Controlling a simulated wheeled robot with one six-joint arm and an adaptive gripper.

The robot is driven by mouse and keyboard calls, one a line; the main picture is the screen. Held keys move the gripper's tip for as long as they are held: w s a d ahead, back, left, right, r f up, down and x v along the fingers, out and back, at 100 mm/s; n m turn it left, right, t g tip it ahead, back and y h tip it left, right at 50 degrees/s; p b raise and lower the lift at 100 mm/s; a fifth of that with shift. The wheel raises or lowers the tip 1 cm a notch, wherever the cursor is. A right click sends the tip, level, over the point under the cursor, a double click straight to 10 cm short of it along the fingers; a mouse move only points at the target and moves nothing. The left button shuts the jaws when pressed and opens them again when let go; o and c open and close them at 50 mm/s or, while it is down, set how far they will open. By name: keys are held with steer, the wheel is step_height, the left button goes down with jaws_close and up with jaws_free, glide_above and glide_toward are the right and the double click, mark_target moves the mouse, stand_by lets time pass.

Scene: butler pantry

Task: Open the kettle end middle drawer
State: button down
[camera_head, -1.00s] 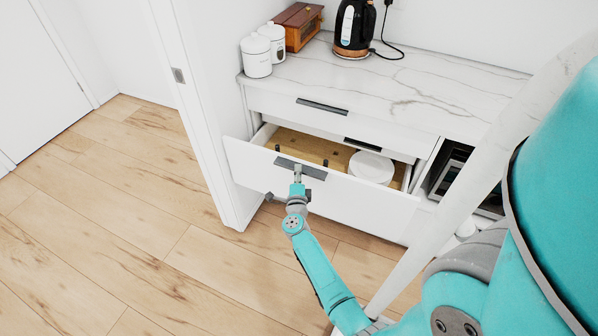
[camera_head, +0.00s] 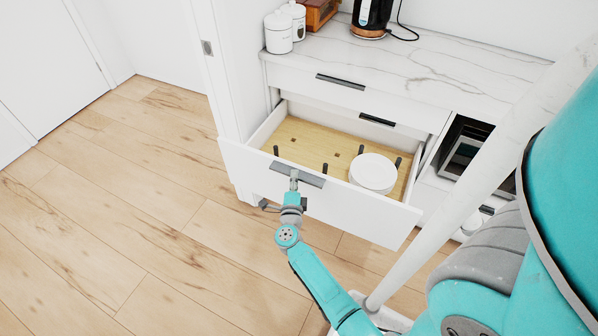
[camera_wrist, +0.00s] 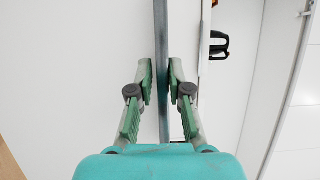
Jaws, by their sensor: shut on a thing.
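The kettle end middle drawer (camera_head: 345,207) is pulled well out below the counter, with its white front facing me. Its dark bar handle (camera_head: 309,180) is at the left part of the front's top. My gripper (camera_head: 294,180) is shut on this handle. In the wrist view my gripper (camera_wrist: 161,82) has its green fingertips on both sides of the grey handle bar (camera_wrist: 161,30). Inside the drawer is a wooden pegboard base (camera_head: 310,140) with dark pegs and a stack of white plates (camera_head: 373,172) at the right.
The closed top drawer has a dark handle (camera_head: 340,81). A black kettle (camera_head: 371,16), white canisters (camera_head: 279,33) and a wooden box (camera_head: 320,12) stand on the marble counter (camera_head: 440,65). An appliance (camera_head: 466,155) sits in an open bay at right. The floor at left is clear.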

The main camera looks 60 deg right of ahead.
steer(key=shift+s+a+f, duration=0.1)
steer(key=shift+a, duration=1.15)
steer(key=shift+s+a+f, duration=0.1)
steer(key=shift+a, duration=1.1)
steer(key=c, duration=1.1)
jaws_free()
steer(key=shift+r, duration=0.1)
steer(key=shift+a, duration=0.1)
steer(key=v, duration=1.2)
